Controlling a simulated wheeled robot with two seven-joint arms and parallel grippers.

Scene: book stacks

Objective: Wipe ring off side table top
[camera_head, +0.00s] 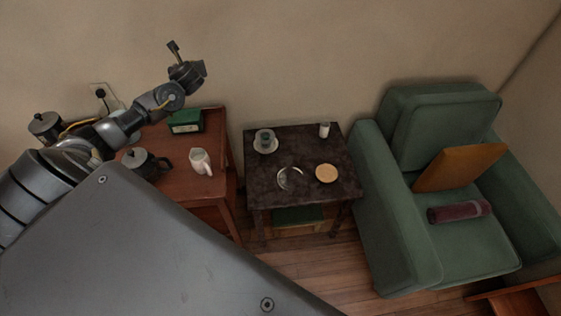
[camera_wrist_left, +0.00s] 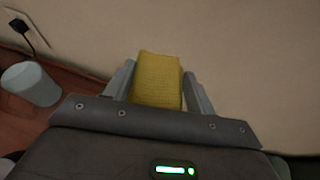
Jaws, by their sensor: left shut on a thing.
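The side table (camera_head: 270,186) has a dark, mottled top. A pale ring (camera_head: 290,178) shows on it, left of a round tan coaster (camera_head: 326,173). A cup (camera_head: 265,136) on a saucer (camera_head: 265,149) stands at the back left, and a small white container (camera_head: 324,129) at the back right. In the left wrist view, my left gripper (camera_wrist_left: 157,78) is shut on a yellow sponge or folded cloth (camera_wrist_left: 157,95), held in front of the wall. In the head view my left arm reaches over the red-brown table; the yellow piece does not show there. My right gripper is not in view.
The red-brown table (camera_head: 188,150) holds a dark teapot (camera_head: 142,162), a white mug (camera_head: 201,161) and a green box (camera_head: 185,122). A green armchair (camera_head: 396,225) with an orange cushion (camera_head: 459,167) stands close right of the side table. Wood floor lies in front.

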